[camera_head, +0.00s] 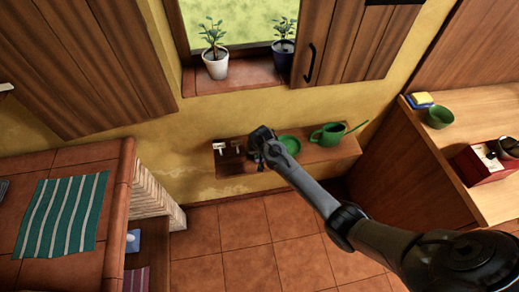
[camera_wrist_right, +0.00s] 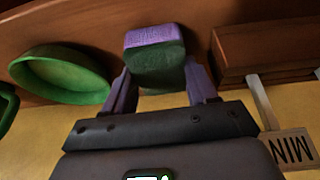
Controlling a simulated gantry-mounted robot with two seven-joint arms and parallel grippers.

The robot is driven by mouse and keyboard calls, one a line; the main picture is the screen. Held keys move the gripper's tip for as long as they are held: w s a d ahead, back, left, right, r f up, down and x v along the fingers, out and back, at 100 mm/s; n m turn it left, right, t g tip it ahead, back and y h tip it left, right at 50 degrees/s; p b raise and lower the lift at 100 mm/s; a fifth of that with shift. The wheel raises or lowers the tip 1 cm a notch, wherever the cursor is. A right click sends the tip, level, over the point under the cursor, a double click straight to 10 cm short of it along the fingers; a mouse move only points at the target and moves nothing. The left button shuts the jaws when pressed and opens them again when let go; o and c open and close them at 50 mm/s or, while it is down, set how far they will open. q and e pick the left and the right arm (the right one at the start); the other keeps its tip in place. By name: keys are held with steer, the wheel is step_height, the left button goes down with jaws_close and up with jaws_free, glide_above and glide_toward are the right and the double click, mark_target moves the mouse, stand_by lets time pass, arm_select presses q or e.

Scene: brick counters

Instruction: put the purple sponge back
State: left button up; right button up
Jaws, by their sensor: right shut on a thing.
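The purple sponge (camera_wrist_right: 152,57), with a dark green side, sits between the fingertips of my right gripper (camera_wrist_right: 158,78) in the right wrist view. My right gripper (camera_head: 260,158) is shut on it. In the head view the gripper is over the low wooden shelf (camera_head: 315,157) against the yellow wall, and the sponge is hidden or too small to make out there. I cannot tell whether the sponge touches the shelf. My left gripper is not in view.
A green dish (camera_head: 289,146) and green watering can (camera_head: 328,134) stand right of the gripper on the shelf. A brown box with white labels (camera_head: 228,150) is close on the left. The right counter holds a yellow-and-blue sponge stack (camera_head: 420,99) and green bowl (camera_head: 439,117).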

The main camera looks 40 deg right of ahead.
steer(key=o, duration=0.9)
steer(key=shift+o, duration=0.2)
steer(key=p+v, duration=0.3)
steer(key=v, duration=0.9)
steer(key=s+a+r+n+y, duration=0.1)
steer(key=s+a+n, duration=0.3)
steer(key=s, duration=1)
steer(key=s+a+n+y, duration=0.1)
steer(key=s+a+n, duration=0.2)
steer(key=s+a, duration=0.5)
steer(key=s, duration=0.6)
steer(key=shift+r+n+y, duration=0.4)
steer(key=shift+a+r, duration=0.1)
steer(key=shift+r, duration=0.05)
